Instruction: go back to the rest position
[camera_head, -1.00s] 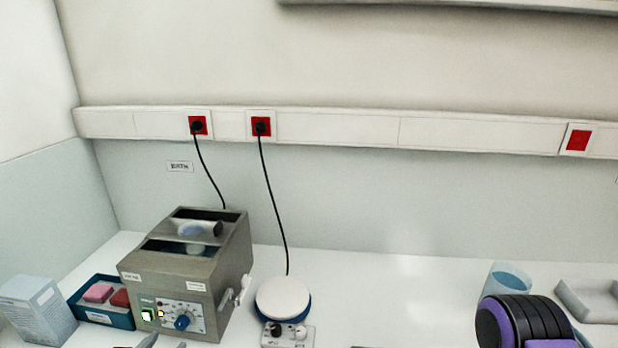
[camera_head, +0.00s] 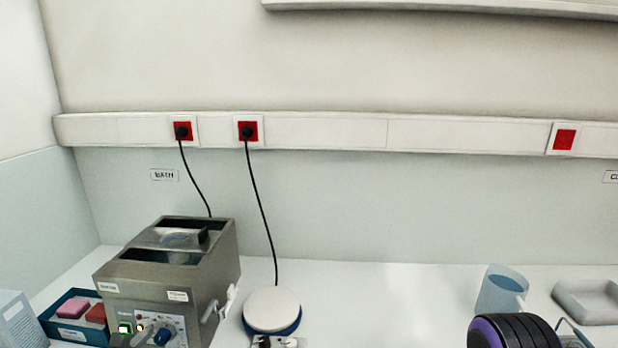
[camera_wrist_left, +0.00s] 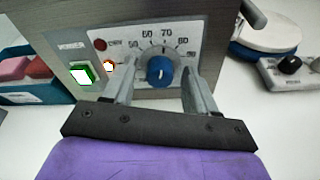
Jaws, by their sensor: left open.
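My left gripper (camera_wrist_left: 160,92) is open and empty in the left wrist view. Its two grey fingers are apart, in front of the water bath's control panel. The blue dial knob (camera_wrist_left: 160,70) shows between them, with a gap on each side. A green-framed switch (camera_wrist_left: 83,75) is lit to the left of the fingers. In the head view the grey metal bath (camera_head: 190,262) stands at the lower left, and the left gripper (camera_head: 131,339) shows only in small part at the bottom edge. My right gripper is not to be made out.
A white-topped plate device (camera_head: 272,309) stands right of the bath. A teal box (camera_head: 65,330) with pink and red blocks and a pale carton (camera_head: 14,322) stand left. A blue beaker (camera_head: 500,290) and grey tray (camera_head: 588,300) are at right. The mid-right bench is clear.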

